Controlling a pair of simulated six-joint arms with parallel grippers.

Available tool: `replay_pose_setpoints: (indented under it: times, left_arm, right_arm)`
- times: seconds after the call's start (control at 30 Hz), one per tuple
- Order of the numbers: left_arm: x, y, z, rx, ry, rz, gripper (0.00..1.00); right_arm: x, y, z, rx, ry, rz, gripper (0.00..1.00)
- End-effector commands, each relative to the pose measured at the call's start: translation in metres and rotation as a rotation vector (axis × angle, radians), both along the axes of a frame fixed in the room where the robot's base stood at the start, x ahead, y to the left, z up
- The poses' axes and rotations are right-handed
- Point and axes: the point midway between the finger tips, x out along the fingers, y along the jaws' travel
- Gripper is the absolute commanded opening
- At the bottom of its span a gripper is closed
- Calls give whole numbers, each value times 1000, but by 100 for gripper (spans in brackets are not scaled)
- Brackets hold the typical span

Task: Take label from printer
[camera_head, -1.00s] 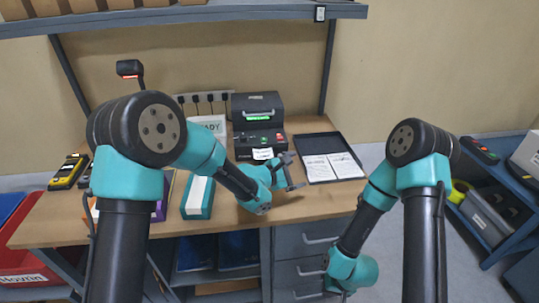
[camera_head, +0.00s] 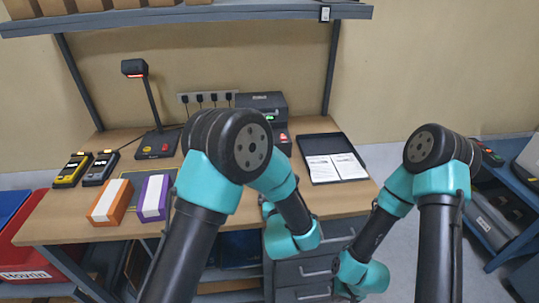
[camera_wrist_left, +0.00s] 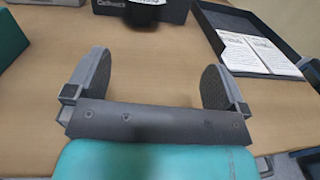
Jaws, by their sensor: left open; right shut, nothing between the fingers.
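The dark printer (camera_head: 268,103) stands at the back of the bench, its front mostly hidden by my left arm in the head view. In the left wrist view the lower front of the printer (camera_wrist_left: 175,12) shows at the top edge. A white piece that looks like the label (camera_wrist_left: 146,2) is cut off there. My left gripper (camera_wrist_left: 157,68) is open and empty, over bare bench, short of the printer; it is hidden in the head view. My right gripper (camera_head: 346,292) is shut and empty, low in front of the drawers.
A black tray with white papers (camera_head: 331,159) lies right of the printer. An orange box (camera_head: 110,203), a purple box (camera_head: 154,198) and a scanner on a stand (camera_head: 155,143) are at the left. Bare bench lies in front of the printer.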

Motion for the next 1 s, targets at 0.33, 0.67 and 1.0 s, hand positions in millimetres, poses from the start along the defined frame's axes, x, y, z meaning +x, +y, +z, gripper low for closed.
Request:
replay_pose_setpoints:
  times: [0.33,0.67,1.0]
  left_arm:
    - [-15,12,-4,-10,-1,103,100]
    - [-5,13,-4,-11,0,104,100]
    - [49,20,-4,-11,-1,105,100]
  right_arm:
    - [0,0,0,0,0,0,0]
    - [0,0,0,0,0,0,0]
    - [0,0,0,0,0,0,0]
